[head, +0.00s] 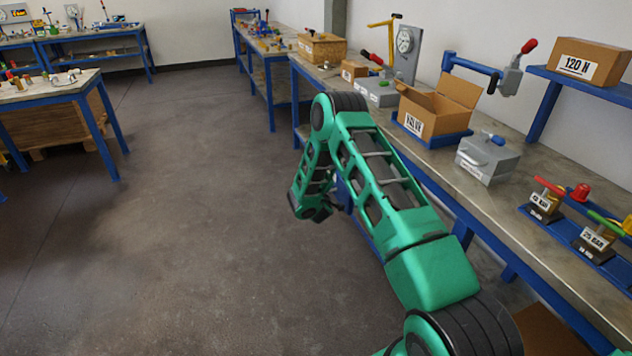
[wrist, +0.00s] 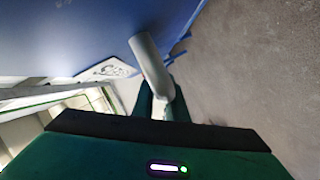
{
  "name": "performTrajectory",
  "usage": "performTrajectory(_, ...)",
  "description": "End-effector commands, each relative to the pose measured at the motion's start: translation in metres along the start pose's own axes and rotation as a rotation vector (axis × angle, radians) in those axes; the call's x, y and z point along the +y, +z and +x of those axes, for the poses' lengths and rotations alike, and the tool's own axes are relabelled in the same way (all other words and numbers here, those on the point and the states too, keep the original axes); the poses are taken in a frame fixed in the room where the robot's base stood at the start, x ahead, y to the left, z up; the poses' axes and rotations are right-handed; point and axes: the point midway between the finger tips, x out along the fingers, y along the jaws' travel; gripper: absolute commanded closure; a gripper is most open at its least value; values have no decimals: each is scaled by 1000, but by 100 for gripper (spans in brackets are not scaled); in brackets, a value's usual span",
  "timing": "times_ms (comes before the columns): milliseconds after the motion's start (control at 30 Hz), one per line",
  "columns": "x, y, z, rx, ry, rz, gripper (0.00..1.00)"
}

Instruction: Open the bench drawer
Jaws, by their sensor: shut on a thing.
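In the wrist view, a blue drawer front (wrist: 70,35) fills the upper left, with a white label (wrist: 105,70) on it. A grey bar handle (wrist: 147,58) stands out from the front. The dark green fingers of my gripper (wrist: 158,92) are shut on the handle near its lower end. In the head view, my green arm reaches down beside the long bench (head: 535,200) and hides most of the drawer and the fingers. A bit of blue shows behind the arm. I cannot tell how far out the drawer is.
On the bench are an open cardboard box (head: 432,112), a grey metal box (head: 487,160) and valves on blue bases (head: 547,198). A pale framed area (wrist: 65,108) lies beside the drawer front in the wrist view. The grey floor (head: 190,220) left of my arm is clear.

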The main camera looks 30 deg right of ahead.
Motion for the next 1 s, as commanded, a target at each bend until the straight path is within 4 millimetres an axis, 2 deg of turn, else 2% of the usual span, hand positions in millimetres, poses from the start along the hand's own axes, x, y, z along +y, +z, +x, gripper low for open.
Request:
performTrajectory(100,1,2,1,-3,1,0,100)
performTrajectory(133,1,2,1,-3,2,0,83)
performTrajectory(200,2,2,1,-3,2,0,69)
performTrajectory(500,2,2,0,-3,2,0,69)
performTrajectory(633,1,2,-7,-3,0,0,69)
performTrajectory(1000,-1,1,-62,-2,-3,-3,69)
